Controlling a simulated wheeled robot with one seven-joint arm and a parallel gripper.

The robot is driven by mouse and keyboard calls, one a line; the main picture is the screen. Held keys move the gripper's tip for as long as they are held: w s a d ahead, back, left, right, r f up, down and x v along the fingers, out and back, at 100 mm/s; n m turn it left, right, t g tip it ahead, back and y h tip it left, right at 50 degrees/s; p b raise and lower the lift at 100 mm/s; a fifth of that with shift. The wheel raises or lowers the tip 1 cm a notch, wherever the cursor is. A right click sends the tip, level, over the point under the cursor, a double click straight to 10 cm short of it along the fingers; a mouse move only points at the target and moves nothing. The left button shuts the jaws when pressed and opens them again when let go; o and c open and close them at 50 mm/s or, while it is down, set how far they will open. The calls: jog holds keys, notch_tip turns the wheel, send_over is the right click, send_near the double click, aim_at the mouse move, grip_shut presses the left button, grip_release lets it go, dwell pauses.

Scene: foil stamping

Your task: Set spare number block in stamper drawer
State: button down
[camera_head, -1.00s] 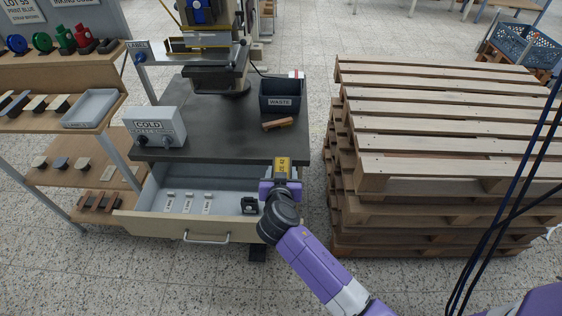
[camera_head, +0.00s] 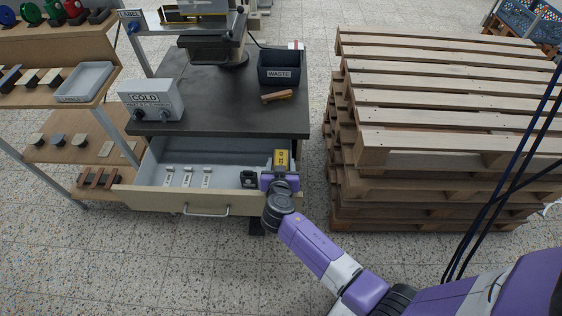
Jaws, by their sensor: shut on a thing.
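The stamper drawer (camera_head: 152,199) is pulled open below the dark bench top, with a pale wooden front, a metal handle and a grey inside. My gripper (camera_head: 280,170) is shut on the spare number block (camera_head: 281,159), a small yellow block with dark marks. The gripper and block appear over the right end of the drawer, low by its side wall. I cannot tell whether the block touches the drawer floor. The gripper hides part of the drawer's right front corner and the block's near end.
Several small labelled pieces (camera_head: 186,178) lie at the drawer's left, and a black part (camera_head: 248,179) sits just left of my gripper. On the bench are a grey COLD box (camera_head: 151,100), a waste bin (camera_head: 279,68) and a brown-handled tool (camera_head: 277,96). Stacked pallets (camera_head: 430,160) stand close on the right.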

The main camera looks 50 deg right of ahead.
jog(key=shift+w+f+b, duration=0.1)
jog(key=shift+f+b, duration=0.3)
jog(key=shift+b, duration=0.5)
jog(key=c, duration=0.5)
grip_release()
jog(key=shift+f, duration=0.15)
jog(key=shift+r+p, duration=0.45)
jog(key=shift+p, duration=0.15)
jog(key=v, duration=1.2)
jog(key=shift+s, duration=0.2)
